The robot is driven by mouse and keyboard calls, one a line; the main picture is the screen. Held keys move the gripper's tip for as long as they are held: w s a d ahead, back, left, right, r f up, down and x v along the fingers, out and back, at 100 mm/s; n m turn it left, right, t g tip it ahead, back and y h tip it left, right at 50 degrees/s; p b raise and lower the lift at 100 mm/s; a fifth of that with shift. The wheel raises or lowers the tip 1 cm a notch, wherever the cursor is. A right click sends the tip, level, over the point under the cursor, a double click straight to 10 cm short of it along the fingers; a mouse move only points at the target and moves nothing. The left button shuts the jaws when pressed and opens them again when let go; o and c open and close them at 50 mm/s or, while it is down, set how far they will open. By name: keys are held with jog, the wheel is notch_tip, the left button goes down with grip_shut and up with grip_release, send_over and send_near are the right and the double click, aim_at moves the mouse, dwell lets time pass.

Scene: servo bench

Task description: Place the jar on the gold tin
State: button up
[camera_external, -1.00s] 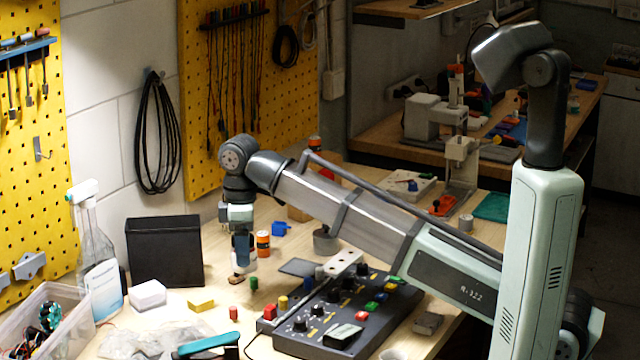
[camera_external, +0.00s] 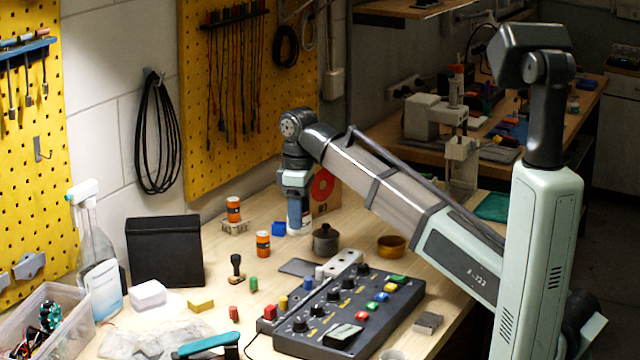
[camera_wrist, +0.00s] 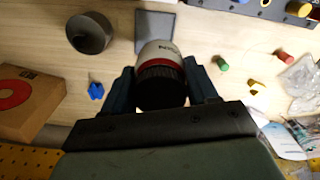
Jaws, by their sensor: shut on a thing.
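My gripper (camera_external: 298,215) is shut on a jar (camera_wrist: 160,72) with a whitish body, a red band and a dark ribbed lid. In the wrist view it sits between both fingers. In the external view only a pale part of the jar (camera_external: 299,230) shows below the fingers, low near the bench; I cannot tell whether it touches. The gold tin (camera_external: 391,247), short, round and gold-brown, stands on the bench to the right of my gripper, beyond a dark grey pot. The tin does not show in the wrist view.
The dark grey pot (camera_external: 325,241) stands close to the right of my gripper, a blue block (camera_external: 279,229) just to its left. A cardboard box (camera_external: 323,192) is behind. Orange jars (camera_external: 263,244) stand left. A control panel (camera_external: 345,315) fills the front.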

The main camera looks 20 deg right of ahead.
jog(key=w+d+m, duration=0.1)
jog(key=w+d, duration=0.2)
jog(key=d, duration=0.5)
jog(key=w+d+m, duration=0.2)
jog(key=d, duration=0.6)
send_near(392, 241)
jog(key=shift+f, duration=2.25)
jog(key=shift+f, duration=0.15)
jog(key=o, duration=1.1)
jog(key=shift+o, duration=0.2)
notch_tip(392, 241, up, 8)
